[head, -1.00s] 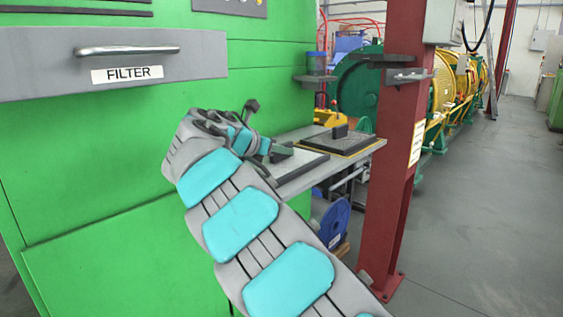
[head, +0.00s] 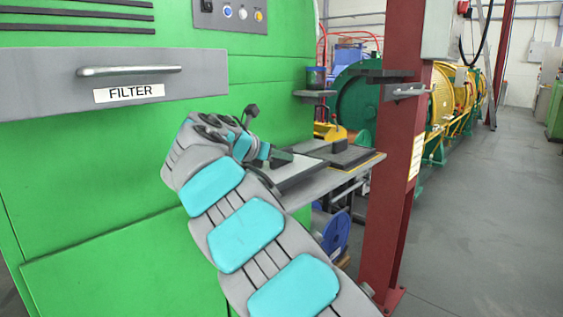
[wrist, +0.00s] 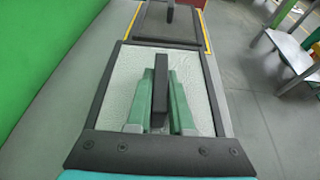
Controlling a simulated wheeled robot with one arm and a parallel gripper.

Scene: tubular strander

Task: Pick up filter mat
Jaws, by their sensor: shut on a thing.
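The filter mat is a pale textured panel (wrist: 120,85) in a dark frame with an upright black handle. In the wrist view, my gripper (wrist: 164,75) has its green fingers on both sides of this handle, shut on it. In the head view, my gripper (head: 283,157) is at the handle, and the mat (head: 297,172) shows partly behind my arm, at the near end of the grey table. It looks level; whether a small gap lies under it is hard to tell.
A second dark panel with a black handle (wrist: 170,22) lies just beyond, inside a yellow outline. The grey table (head: 325,185) adjoins the green cabinet (head: 110,200) with a FILTER drawer (head: 200,75). A red column (head: 395,190) stands to the right. Grey floor is open further right.

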